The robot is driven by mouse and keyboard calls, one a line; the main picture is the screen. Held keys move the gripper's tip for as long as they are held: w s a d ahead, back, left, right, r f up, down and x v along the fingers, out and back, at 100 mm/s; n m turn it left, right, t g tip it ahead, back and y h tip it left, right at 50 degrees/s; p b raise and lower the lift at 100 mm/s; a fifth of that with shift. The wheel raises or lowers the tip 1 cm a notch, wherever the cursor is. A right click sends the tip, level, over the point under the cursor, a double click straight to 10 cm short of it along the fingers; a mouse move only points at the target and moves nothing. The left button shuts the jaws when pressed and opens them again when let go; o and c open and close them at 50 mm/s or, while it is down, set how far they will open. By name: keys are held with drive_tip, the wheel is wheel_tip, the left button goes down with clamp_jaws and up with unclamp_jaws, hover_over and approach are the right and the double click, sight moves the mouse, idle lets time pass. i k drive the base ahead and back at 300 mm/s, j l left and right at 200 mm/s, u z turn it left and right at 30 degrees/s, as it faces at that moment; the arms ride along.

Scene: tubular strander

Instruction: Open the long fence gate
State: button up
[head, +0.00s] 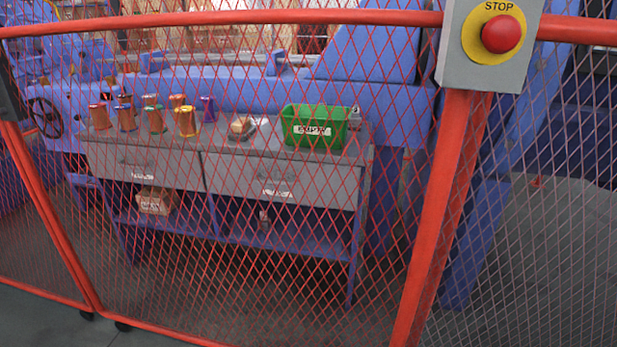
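A red mesh fence crosses the whole view. Its wide middle panel (300,17), with a red top rail, runs between a slanting red post (55,225) on the left and a thick red post (440,225) on the right. This panel looks like the long gate, but I cannot tell for sure. It appears closed, with no gap at either post. Small dark feet or wheels (122,325) show at its lower left. A dark box (10,98), perhaps a latch, is cut off at the left edge. My gripper is not in view.
A grey stop box (490,72) with a red button sits on the right post. Behind the mesh stand a workbench (230,150) with several wire spools (185,121) and a green bin (314,115), and a blue machine (385,100). Grey floor (30,320) is clear at lower left.

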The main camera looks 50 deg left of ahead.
sight(13, 110)
drive_tip(key=u, duration=2.6)
drive_tip(key=i+j+z, duration=0.1)
drive_tip(key=j, duration=0.25)
drive_tip(key=i+j, duration=0.2)
drive_tip(key=j, duration=0.15)
drive_tip(key=i+j+z, duration=0.15)
drive_tip(key=j, duration=0.2)
drive_tip(key=i+j, duration=0.15)
drive_tip(key=j, duration=0.2)
drive_tip(key=i+j+z, duration=0.15)
drive_tip(key=j, duration=0.25)
